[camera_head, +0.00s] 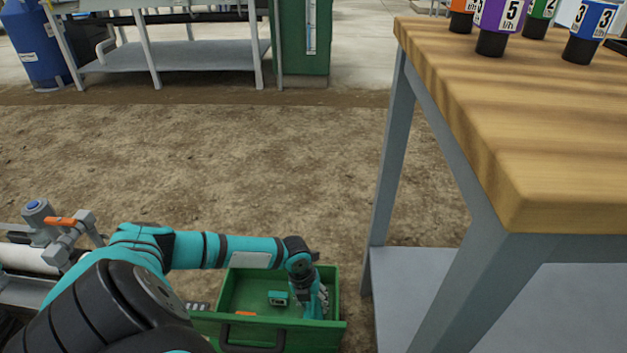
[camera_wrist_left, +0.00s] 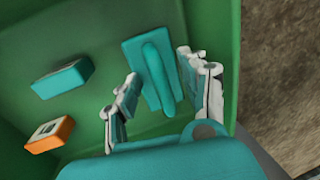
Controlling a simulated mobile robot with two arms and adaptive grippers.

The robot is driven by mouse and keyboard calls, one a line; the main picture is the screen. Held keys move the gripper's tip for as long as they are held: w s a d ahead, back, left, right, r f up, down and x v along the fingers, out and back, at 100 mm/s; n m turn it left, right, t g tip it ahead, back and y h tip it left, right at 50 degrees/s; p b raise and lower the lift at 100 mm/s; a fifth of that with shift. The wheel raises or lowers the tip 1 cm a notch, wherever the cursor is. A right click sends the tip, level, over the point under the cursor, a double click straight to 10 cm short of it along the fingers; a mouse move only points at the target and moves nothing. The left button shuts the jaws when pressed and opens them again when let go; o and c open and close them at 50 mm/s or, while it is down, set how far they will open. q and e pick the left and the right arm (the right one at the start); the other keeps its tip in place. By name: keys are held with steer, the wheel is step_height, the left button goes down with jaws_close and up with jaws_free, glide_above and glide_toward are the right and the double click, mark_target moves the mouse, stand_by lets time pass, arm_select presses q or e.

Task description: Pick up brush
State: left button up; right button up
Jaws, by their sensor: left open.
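The brush appears to be the teal flat block with a raised bar handle (camera_wrist_left: 158,66), inside a green drawer-like box (camera_head: 270,320). In the left wrist view it lies between the two fingers of my left gripper (camera_wrist_left: 160,98), which is open. The fingers stand on either side of the brush; whether they touch it I cannot tell. In the head view my left gripper (camera_head: 314,300) reaches down into the right part of the box, and the brush is mostly hidden there. My right gripper is not in view.
A smaller teal block (camera_wrist_left: 62,82) and an orange block (camera_wrist_left: 50,134) lie in the box, left of the gripper. The box walls are close around it. Open dirt floor (camera_head: 220,160) lies beyond.

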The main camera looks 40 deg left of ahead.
arm_select(q)
steer(key=shift+f, duration=0.1)
jaws_close()
stand_by(0.3)
